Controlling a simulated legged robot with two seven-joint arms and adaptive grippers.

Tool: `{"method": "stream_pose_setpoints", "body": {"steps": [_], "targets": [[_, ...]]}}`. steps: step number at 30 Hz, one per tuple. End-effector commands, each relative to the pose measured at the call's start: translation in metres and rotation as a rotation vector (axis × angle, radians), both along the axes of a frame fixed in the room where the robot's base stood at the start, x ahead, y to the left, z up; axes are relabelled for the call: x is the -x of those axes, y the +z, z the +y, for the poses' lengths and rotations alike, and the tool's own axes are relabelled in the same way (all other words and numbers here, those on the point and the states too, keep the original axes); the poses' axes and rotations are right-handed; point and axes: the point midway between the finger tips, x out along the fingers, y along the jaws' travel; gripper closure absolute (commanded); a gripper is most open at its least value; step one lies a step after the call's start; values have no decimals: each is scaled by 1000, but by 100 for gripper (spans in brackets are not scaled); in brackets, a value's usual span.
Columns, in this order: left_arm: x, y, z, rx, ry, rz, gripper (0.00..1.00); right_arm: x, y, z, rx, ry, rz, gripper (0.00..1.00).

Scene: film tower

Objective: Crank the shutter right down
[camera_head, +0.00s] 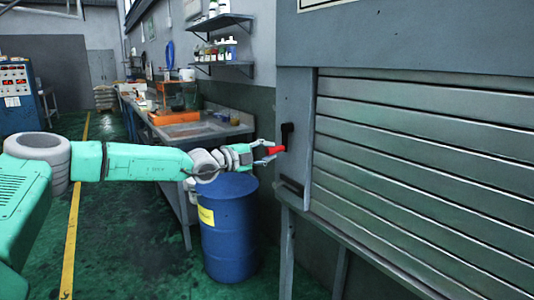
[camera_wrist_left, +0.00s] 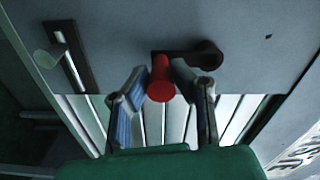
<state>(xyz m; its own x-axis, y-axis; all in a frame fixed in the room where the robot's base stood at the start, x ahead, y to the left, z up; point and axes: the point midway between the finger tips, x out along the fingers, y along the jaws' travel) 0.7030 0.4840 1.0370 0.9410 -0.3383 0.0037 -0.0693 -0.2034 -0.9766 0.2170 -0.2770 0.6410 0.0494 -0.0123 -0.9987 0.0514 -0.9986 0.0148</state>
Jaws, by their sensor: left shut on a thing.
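The shutter (camera_head: 420,150) is a wall of grey horizontal slats at the right, in a grey frame. The slats run down past the lower right of the head view, and I cannot see their bottom edge. A black crank arm (camera_head: 287,132) sits on the frame post left of the slats, with a red handle (camera_head: 277,150) at its lower end. My left gripper (camera_head: 268,153) is shut on the red handle. In the left wrist view the red handle (camera_wrist_left: 161,84) is between the two fingers, and the black crank arm (camera_wrist_left: 188,56) reaches right from it. My right gripper is out of view.
A dark slot (camera_head: 292,187) is on the frame post below the crank. A blue drum (camera_head: 229,235) stands under my left forearm, close to the frame's leg. A workbench (camera_head: 205,130) with trays runs behind it. The green floor at the left is open.

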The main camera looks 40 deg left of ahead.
Motion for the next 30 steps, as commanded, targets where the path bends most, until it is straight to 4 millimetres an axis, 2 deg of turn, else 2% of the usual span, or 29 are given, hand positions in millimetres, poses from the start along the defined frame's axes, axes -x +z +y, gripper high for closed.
{"method": "stream_pose_setpoints", "body": {"steps": [1,5,6,7,16,20,30], "targets": [[1,-6,-7,-5,-13,11,100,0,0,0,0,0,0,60],[1,-6,-8,-7,-13,12,100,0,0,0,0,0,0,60],[1,-6,-8,-7,-13,12,67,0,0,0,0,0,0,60],[1,-6,-8,-7,-13,12,61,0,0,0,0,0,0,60],[2,-4,-1,-1,-6,6,61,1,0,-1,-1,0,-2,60],[11,-4,5,1,-4,5,61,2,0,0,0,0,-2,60],[77,-3,26,0,-5,3,61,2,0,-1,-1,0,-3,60]]}}
